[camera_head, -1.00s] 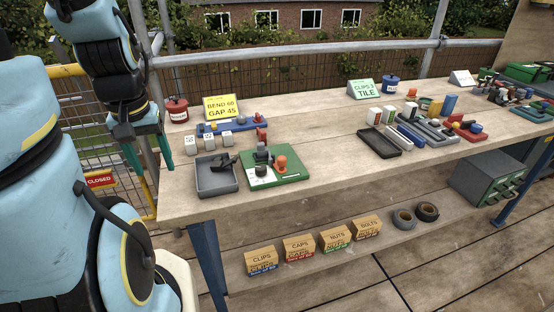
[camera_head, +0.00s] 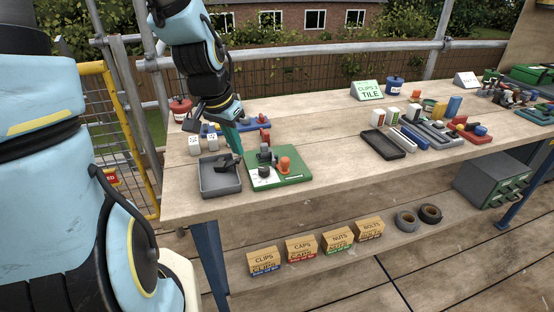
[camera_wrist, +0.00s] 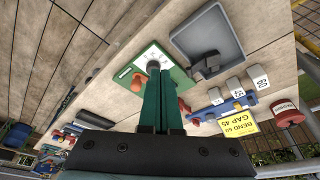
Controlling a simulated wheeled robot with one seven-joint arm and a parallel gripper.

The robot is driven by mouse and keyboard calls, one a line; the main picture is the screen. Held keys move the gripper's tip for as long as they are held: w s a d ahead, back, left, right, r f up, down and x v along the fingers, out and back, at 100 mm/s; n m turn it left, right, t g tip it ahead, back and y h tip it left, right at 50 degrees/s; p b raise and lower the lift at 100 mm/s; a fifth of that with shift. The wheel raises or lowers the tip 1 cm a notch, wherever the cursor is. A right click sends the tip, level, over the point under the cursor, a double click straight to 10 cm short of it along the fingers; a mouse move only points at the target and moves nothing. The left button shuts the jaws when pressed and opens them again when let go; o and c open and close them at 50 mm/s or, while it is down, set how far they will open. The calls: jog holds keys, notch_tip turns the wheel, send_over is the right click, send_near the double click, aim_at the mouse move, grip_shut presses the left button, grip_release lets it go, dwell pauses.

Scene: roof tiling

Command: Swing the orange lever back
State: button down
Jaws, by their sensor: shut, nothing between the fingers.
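A green board (camera_head: 292,180) lies on the bench, with an orange upright piece (camera_head: 284,165), likely the lever, at its right side. A dark grey clamp-like part (camera_head: 265,155) and a black knob (camera_head: 264,171) stand on the board left of it. My gripper (camera_head: 236,149) has its teal fingers pointing down above the gap between the grey tray and the board, left of the orange piece and apart from it. In the wrist view the shut fingers (camera_wrist: 158,78) overlap the green board (camera_wrist: 122,75); the orange piece (camera_wrist: 138,83) shows left of them, partly hidden.
A grey tray (camera_head: 214,190) holding a dark part sits left of the board. A yellow sign (camera_wrist: 238,122) shows in the wrist view. Bare bench lies right of the board.

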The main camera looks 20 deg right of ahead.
aim_at(282, 161)
jog(key=d, duration=0.1)
jog(key=d+m, duration=0.1)
jog(key=d, duration=0.1)
jog(key=d+m, duration=0.1)
jog(key=shift+s+d+r+h, duration=0.15)
jog(key=shift+s+d+h, duration=0.15)
jog(key=shift+d+h, duration=0.1)
jog(key=x, duration=1)
jog(key=shift+s, duration=0.15)
jog(key=shift+w+d+p, duration=0.2)
jog(key=shift+w+d, duration=0.15)
jog(key=shift+d, duration=0.2)
jog(key=shift+w+d+p, duration=0.2)
jog(key=shift+w+d, duration=0.15)
jog(key=shift+d, duration=0.2)
jog(key=shift+w+d, duration=0.4)
jog(key=shift+d, duration=0.2)
